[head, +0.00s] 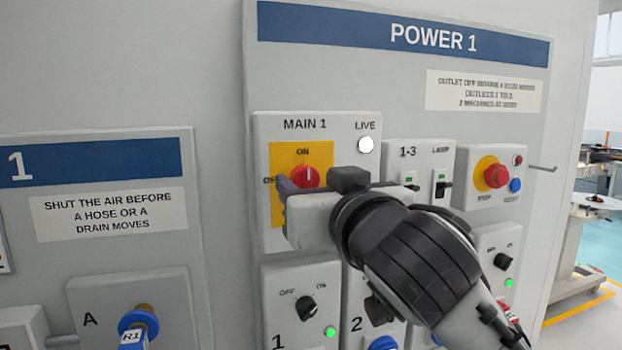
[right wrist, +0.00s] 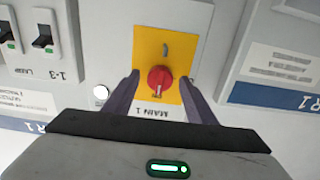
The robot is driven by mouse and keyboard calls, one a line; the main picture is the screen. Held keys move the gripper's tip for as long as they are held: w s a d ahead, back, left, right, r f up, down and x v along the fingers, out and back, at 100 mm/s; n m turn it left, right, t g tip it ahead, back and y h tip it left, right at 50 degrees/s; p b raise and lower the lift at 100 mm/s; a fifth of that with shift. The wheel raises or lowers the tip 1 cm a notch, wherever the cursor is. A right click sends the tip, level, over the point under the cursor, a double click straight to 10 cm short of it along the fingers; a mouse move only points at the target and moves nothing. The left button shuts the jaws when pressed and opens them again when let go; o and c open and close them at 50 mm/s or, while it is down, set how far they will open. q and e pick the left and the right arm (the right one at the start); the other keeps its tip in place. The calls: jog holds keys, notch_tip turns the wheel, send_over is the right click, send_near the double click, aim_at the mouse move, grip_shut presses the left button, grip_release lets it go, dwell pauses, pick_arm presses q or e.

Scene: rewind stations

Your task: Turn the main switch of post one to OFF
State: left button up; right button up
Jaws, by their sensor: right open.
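The main switch of post one is a red rotary knob (head: 304,177) on a yellow plate (head: 289,153) under the label MAIN 1. Its white mark points up to ON. The white LIVE lamp (head: 366,145) beside it looks lit. My right gripper (head: 310,187) is open in front of the switch and covers the plate's lower right. In the right wrist view, which is upside down, the knob (right wrist: 160,80) appears between the two spread fingers of the gripper (right wrist: 159,76), with a gap on each side. I cannot tell how far the fingertips are from the panel. My left gripper is not in view.
Right of the main switch are the 1-3 and LAMP breakers (head: 424,184) and a red stop button (head: 496,175). Below are outlet boxes with black knobs (head: 305,309) and green lamps. An air panel (head: 100,200) stands at the left.

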jog(key=shift+w, duration=0.2)
jog(key=shift+c, duration=0.2)
jog(key=c, duration=1)
